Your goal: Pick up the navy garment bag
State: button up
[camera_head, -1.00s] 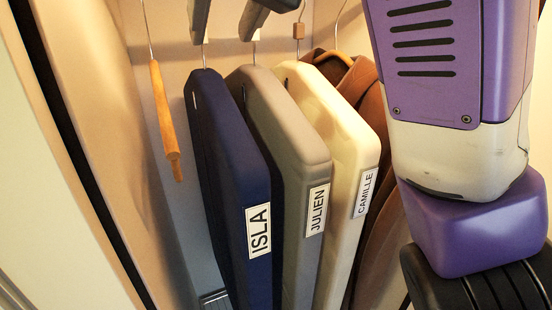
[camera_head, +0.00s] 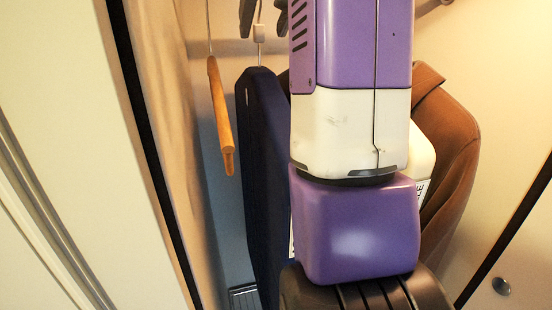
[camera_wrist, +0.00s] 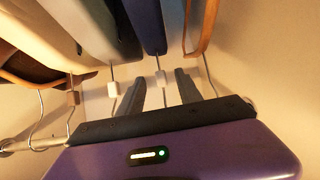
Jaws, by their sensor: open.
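The navy garment bag (camera_head: 262,170) hangs upright from a thin hook, its right side hidden behind my arm in the head view. In the wrist view the navy bag (camera_wrist: 150,25) shows at the top, with a white tag (camera_wrist: 160,78) on its hook. My gripper (camera_wrist: 158,75) is open, and its two dark fingers lie either side of that hook in the picture. I cannot tell how far the hook reaches in between them. The fingers also show partly at the top of the head view.
A wooden hanger (camera_head: 221,120) hangs close left of the navy bag. A grey bag (camera_wrist: 105,30), a cream bag (camera_wrist: 45,25) and a brown coat (camera_head: 455,150) hang on the other side. A rail (camera_wrist: 20,146) shows in the wrist view. The closet wall stands at left.

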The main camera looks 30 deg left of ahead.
aim_at(260, 35)
jog(key=p+x, duration=0.2)
jog(key=x, duration=0.2)
jog(key=shift+w+a, duration=0.25)
jog(key=shift+a, duration=0.1)
jog(key=shift+w+a+f, duration=0.25)
jog(key=shift+f, duration=0.15)
grip_shut()
jog(key=shift+r, duration=0.1)
dwell(0.6)
jog(key=shift+r, duration=0.15)
